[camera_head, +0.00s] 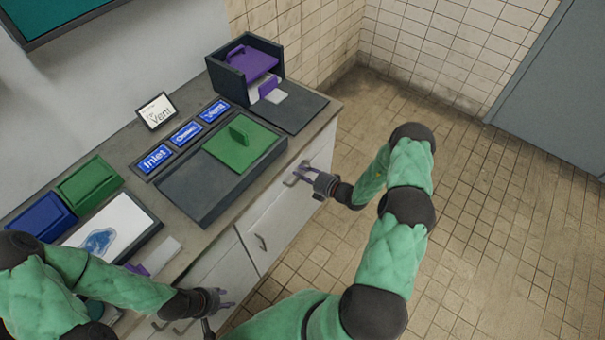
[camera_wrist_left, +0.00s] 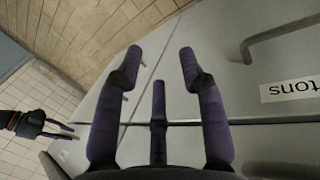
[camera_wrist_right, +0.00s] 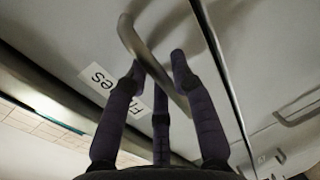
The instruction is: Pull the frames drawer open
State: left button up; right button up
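The frames drawer (camera_wrist_right: 75,40) appears as a pale grey front in the right wrist view. Its upside-down label (camera_wrist_right: 104,80) is partly hidden by a finger, with "F" and "es" readable. The drawer looks shut. Its curved metal bar handle (camera_wrist_right: 133,38) runs diagonally between the fingers of my right gripper (camera_wrist_right: 158,60). Whether the fingers press on the bar is unclear. In the head view, my right gripper (camera_head: 312,178) is at the cabinet front below the counter's right part. My left gripper (camera_wrist_left: 161,51) is open and empty, near the cabinet front; it shows low in the head view (camera_head: 222,300).
Another drawer with a label ending in "tons" (camera_wrist_left: 293,90) has its own bar handle (camera_wrist_left: 285,35). The counter holds a dark tray with a green panel (camera_head: 240,142), a dark box with purple pieces (camera_head: 247,65) and blue signs (camera_head: 186,133). Tiled floor (camera_head: 500,200) is clear at right.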

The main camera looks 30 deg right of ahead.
grip_shut()
jog(key=shift+s, duration=0.15)
jog(key=f+p+v, duration=0.2)
jog(key=f+v, duration=0.2)
jog(key=v, duration=1.4)
jog(key=shift+s+d, duration=0.35)
jog(key=shift+s, duration=0.3)
jog(key=o, duration=0.7)
grip_release()
jog(key=v, duration=1.2)
jog(key=shift+d, duration=0.1)
